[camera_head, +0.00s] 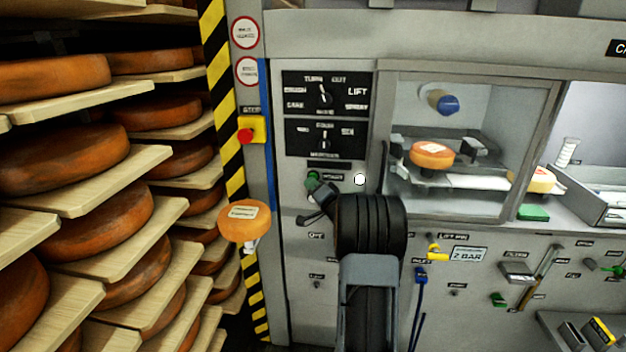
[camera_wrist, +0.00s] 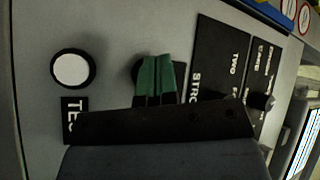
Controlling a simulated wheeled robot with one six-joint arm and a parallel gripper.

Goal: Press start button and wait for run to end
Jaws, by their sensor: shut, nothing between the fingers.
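My gripper (camera_head: 316,188) is shut and empty at the front of the grey machine panel, just below the two black dial plates. In the wrist view its closed green-tipped fingers (camera_wrist: 157,78) stand in front of a dark round fitting (camera_wrist: 137,70), which they mostly cover. Whether the tips touch it I cannot tell. In the head view a small green spot shows at the fingertips; I cannot tell whether it is button or finger. A white round button or lamp (camera_head: 360,180) sits to the right; it also shows in the wrist view (camera_wrist: 73,70), above a partly hidden label.
A red stop button on a yellow box (camera_head: 246,132) is left of the dials. Racks of cheese wheels (camera_head: 70,155) fill the left side. An orange disc (camera_head: 243,222) stands out low left of my gripper. A glazed chamber (camera_head: 470,90) holding a cheese is on the right.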

